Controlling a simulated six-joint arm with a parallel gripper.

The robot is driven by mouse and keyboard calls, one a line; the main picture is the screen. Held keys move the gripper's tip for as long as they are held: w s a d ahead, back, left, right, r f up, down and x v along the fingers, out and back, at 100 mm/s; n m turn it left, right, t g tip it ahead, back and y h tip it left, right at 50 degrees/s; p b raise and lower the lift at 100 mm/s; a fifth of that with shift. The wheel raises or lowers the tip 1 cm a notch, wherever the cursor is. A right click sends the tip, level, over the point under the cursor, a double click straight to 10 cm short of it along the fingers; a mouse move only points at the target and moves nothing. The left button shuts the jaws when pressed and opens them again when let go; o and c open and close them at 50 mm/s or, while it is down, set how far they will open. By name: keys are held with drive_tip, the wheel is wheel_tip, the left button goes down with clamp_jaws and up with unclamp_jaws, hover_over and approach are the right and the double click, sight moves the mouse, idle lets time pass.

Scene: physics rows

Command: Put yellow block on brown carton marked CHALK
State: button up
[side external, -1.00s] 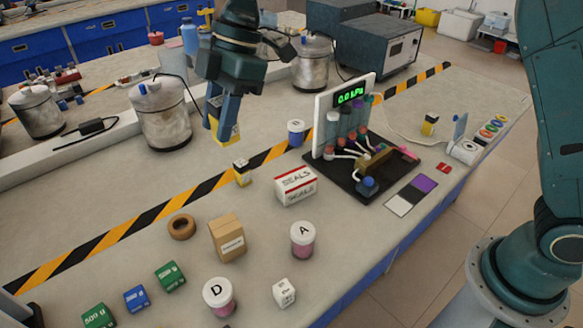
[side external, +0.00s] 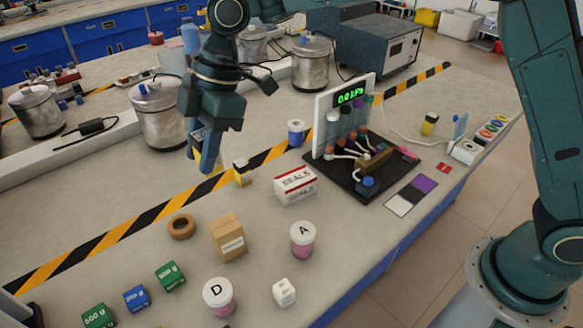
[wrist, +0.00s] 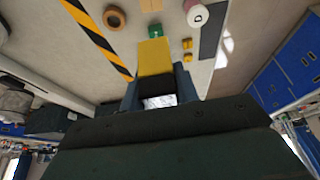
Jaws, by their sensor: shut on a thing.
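My gripper (side external: 207,158) is shut on a yellow block and holds it in the air above the bench, left of the striped tape's middle. The block (wrist: 155,58) shows between the fingers in the wrist view; in the side view the fingers mostly hide it. The brown carton (side external: 228,240) stands upright on the bench, below and a little right of my gripper in the side view. Its label is too small to read surely. In the wrist view, part of the carton (wrist: 151,5) shows at the top edge. The carton's top looks bare.
A brown ring (side external: 181,227) lies left of the carton. A white SEALS box (side external: 295,185), jar A (side external: 303,239) and jar D (side external: 219,297) stand around it. Green and blue blocks (side external: 137,298) lie front left.

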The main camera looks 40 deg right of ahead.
wheel_tip(320, 180, down, 14)
drive_tip(key=shift+f, duration=0.25)
idle(0.6)
drive_tip(key=shift+f, duration=0.15)
drive_tip(key=o, duration=1)
drive_tip(key=v, duration=1.2)
drive_tip(key=shift+d, duration=0.1)
